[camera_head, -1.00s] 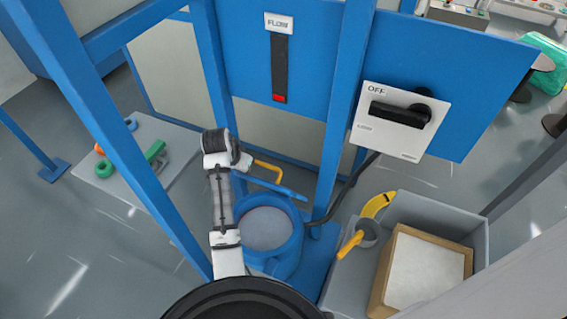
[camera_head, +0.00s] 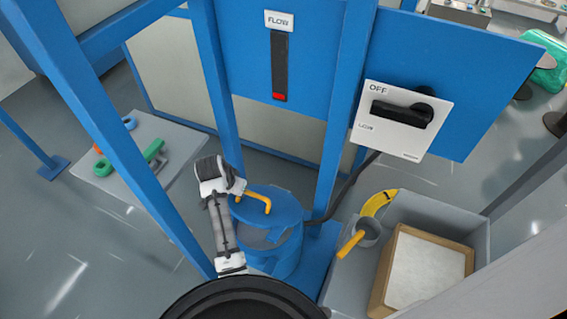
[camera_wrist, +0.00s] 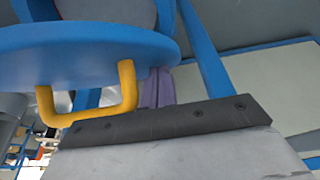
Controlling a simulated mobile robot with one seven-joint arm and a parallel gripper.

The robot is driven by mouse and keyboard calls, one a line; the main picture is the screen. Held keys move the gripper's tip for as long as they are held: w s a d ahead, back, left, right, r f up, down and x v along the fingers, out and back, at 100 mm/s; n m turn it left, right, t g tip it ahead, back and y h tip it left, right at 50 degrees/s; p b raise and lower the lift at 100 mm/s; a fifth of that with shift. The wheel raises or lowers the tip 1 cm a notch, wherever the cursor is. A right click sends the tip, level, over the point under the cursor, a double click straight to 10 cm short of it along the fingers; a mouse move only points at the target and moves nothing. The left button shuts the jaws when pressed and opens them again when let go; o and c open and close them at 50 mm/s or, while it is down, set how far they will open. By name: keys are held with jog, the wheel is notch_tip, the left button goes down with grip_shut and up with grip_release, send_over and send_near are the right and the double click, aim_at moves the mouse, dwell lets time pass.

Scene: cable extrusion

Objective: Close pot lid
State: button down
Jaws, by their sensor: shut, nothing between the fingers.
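The blue pot (camera_head: 287,262) stands below the blue panel. Its round blue lid (camera_head: 275,207) is tilted over the top, and a greyish strip shows below its near edge. The lid also shows large in the wrist view (camera_wrist: 75,55), with a grey area beyond it inside a blue rim. The yellow lid handle (camera_head: 262,193) is on the lid's outer face; it also shows in the wrist view (camera_wrist: 128,95). My gripper (camera_wrist: 157,78) is shut and empty, beside the handle and close to the lid; I cannot tell whether it touches. The head view hides its fingertips behind the wrist.
Blue frame posts (camera_head: 338,110) rise around the pot. A switch box (camera_head: 390,120) marked OFF hangs to the right. A grey bin (camera_head: 440,212) with a carton (camera_head: 420,275) and yellow-handled scoop (camera_head: 351,243) stands right.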

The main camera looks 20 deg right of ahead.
aim_at(234, 199)
jog(key=shift+s+a+f+b, duration=0.1)
jog(key=shift+s+a+f, duration=0.15)
jog(key=shift+f, duration=0.25)
jog(key=shift+s+a+f+b, duration=0.15)
jog(key=shift+s+a+f, duration=0.05)
jog(key=shift+f, duration=0.3)
jog(key=shift+s+a+f+b, duration=0.1)
jog(key=shift+s+a+f, duration=0.15)
jog(key=shift+f, duration=0.25)
jog(key=f, duration=0.1)
jog(key=f+b, duration=0.1)
jog(key=f, duration=0.1)
jog(key=s+a+f+b, duration=0.1)
jog(key=shift+a+f, duration=0.1)
jog(key=shift+f, duration=0.25)
jog(key=shift+r, duration=0.15)
jog(key=shift+r+p, duration=1.85)
jog(key=shift+r, duration=2.55)
